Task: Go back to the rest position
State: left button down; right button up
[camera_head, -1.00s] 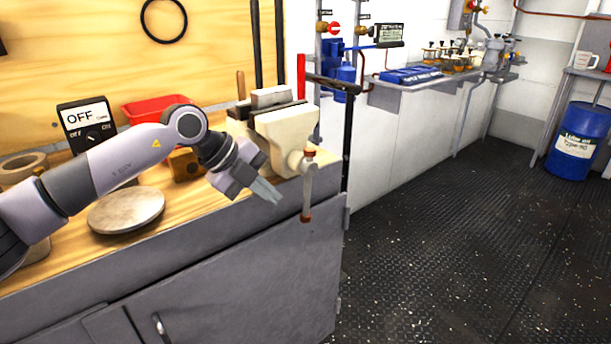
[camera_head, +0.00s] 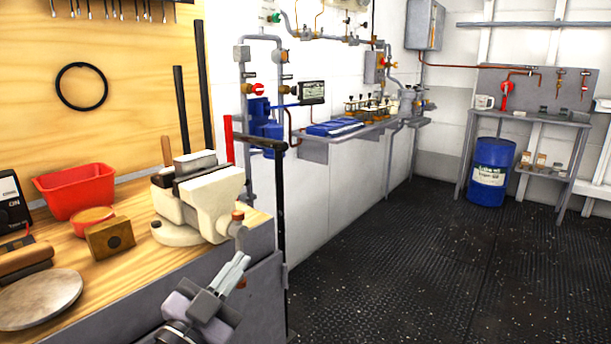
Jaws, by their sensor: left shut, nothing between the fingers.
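My left gripper (camera_head: 236,272) is low in the head view, in front of the workbench's front edge. Its fingers are together with nothing between them, and they point up and to the right. The cream bench vise (camera_head: 213,200) stands on the bench corner just above and behind it, and the fingertips overlap the vise's handle in the picture. I cannot tell whether they touch it. My right gripper is out of view.
The wooden bench top (camera_head: 130,262) holds a red bin (camera_head: 75,190), a wooden block (camera_head: 110,237) and a round disc (camera_head: 40,298). A blue drum (camera_head: 491,172) stands by a grey table (camera_head: 540,118). The dark floor (camera_head: 400,260) on the right is clear.

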pick_arm(q)
jog(key=s+a+f+n+g+y, duration=0.3)
jog(key=s+a+f+n+y, duration=0.15)
jog(key=f, duration=0.35)
jog(key=s+a+f+n+g+y, duration=0.3)
jog(key=a+f+n+y, duration=0.15)
jog(key=f, duration=0.25)
jog(key=s+a+f+g, duration=0.2)
jog(key=s+f+g, duration=0.35)
jog(key=s, duration=0.55)
jog(key=s+a+f+g, duration=0.2)
jog(key=s+f+g, duration=0.35)
jog(key=s, duration=0.45)
jog(key=w+d+f+t+h, duration=0.2)
jog(key=w+d+f+t, duration=0.2)
jog(key=w+f+t, duration=0.35)
notch_tip(320, 180, up, 14)
jog(key=p, duration=1.6)
jog(key=shift+s+a+r+m, duration=0.2)
jog(key=shift+a+m, duration=0.1)
jog(key=shift+a, duration=0.05)
